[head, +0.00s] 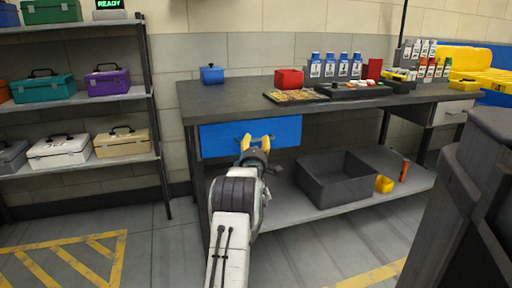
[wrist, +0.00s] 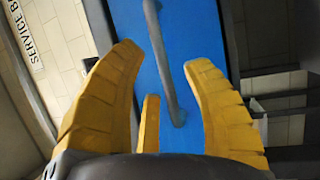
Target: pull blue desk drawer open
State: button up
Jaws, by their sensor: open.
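The blue desk drawer (head: 222,139) sits under the left part of the dark desk top, and its front looks flush with the desk. In the wrist view the blue drawer front (wrist: 205,35) fills the middle, with a grey bar handle (wrist: 160,60) on it. My gripper (head: 258,139) is open in front of the drawer. In the wrist view its yellow fingers (wrist: 165,62) stand apart, with the handle between them in the picture. I cannot tell whether any finger touches the handle. In the head view the gripper hides the handle.
The desk top (head: 225,97) carries a blue box (head: 212,75), a red box (head: 289,79) and several bottles. A dark bin (head: 335,181) and a yellow cup (head: 384,184) stand on the lower shelf. A shelf rack with toolboxes is at left. Floor in front is clear.

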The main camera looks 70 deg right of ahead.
jog(key=shift+w+d, duration=0.1)
jog(key=shift+d, duration=0.25)
jog(key=shift+x, duration=0.8)
jog(key=shift+c, duration=0.2)
grip_shut()
